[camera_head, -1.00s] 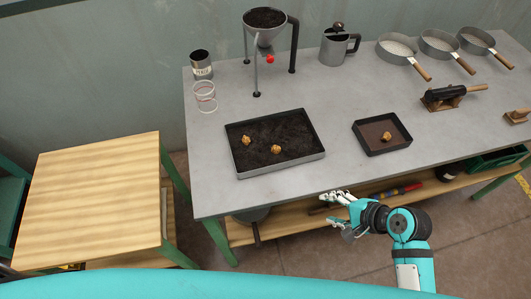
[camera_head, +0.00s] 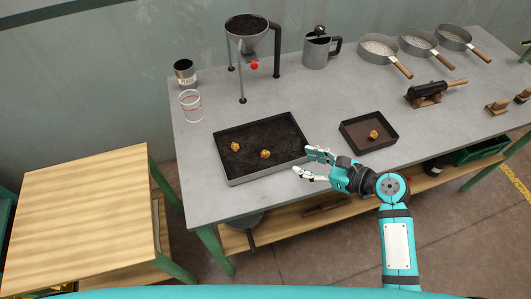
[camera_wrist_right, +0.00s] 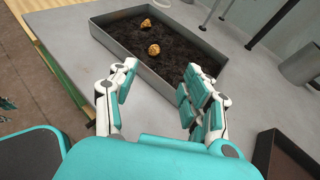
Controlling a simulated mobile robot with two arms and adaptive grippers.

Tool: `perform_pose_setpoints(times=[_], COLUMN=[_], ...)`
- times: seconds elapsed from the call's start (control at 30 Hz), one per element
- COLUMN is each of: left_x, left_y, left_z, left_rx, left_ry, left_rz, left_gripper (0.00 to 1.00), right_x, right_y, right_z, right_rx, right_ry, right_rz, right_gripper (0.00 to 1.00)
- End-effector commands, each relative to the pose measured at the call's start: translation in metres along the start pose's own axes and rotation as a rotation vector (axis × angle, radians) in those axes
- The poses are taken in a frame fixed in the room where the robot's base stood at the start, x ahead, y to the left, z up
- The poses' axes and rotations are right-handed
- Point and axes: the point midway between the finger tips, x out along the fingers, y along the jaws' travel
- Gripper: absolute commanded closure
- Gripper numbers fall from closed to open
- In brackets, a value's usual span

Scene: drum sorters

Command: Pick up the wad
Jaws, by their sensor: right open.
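No thing in view is plainly marked as the wad; small crumpled golden-brown lumps are the likeliest match. Two lumps (camera_head: 235,147) (camera_head: 265,154) lie on dark soil in the large black tray (camera_head: 268,174). A third lump (camera_head: 374,135) lies in the small tray (camera_head: 372,150). My right gripper (camera_head: 303,160) is open and empty at the large tray's front right corner. In the wrist view the right gripper (camera_wrist_right: 161,74) has its fingers apart, with the two lumps (camera_wrist_right: 145,24) (camera_wrist_right: 154,49) beyond them in the tray. My left gripper is out of view.
A funnel on a stand (camera_head: 247,30), a tin (camera_head: 185,72), a clear glass (camera_head: 191,105) and a metal jug (camera_head: 318,50) stand behind the trays. Several sieves and a small cannon (camera_head: 428,93) are to the right. The grey tabletop (camera_head: 205,205) is bare in front left.

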Motion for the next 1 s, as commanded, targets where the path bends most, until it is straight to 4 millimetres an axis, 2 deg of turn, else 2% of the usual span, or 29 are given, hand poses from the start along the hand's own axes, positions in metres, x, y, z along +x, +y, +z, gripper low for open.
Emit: perform_pose_setpoints(times=[0.1,0.3,0.57,0.83,1.0], left_x=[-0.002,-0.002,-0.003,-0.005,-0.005], left_y=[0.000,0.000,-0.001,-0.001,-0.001], left_z=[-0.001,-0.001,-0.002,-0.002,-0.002], left_rx=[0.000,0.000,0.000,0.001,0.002], left_ry=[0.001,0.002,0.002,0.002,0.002], left_rz=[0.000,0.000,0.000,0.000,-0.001], left_gripper=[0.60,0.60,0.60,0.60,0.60], right_x=[0.028,0.065,0.083,0.121,0.130], right_y=[0.001,0.000,0.002,0.008,0.008], right_z=[0.001,0.000,0.000,-0.004,-0.004], right_rx=[0.001,-0.001,-0.003,-0.002,-0.004], right_ry=[-0.001,0.000,0.001,0.002,0.003], right_rz=[0.002,0.000,0.001,0.000,-0.001], right_gripper=[0.51,0.51,0.51,0.51,0.51])
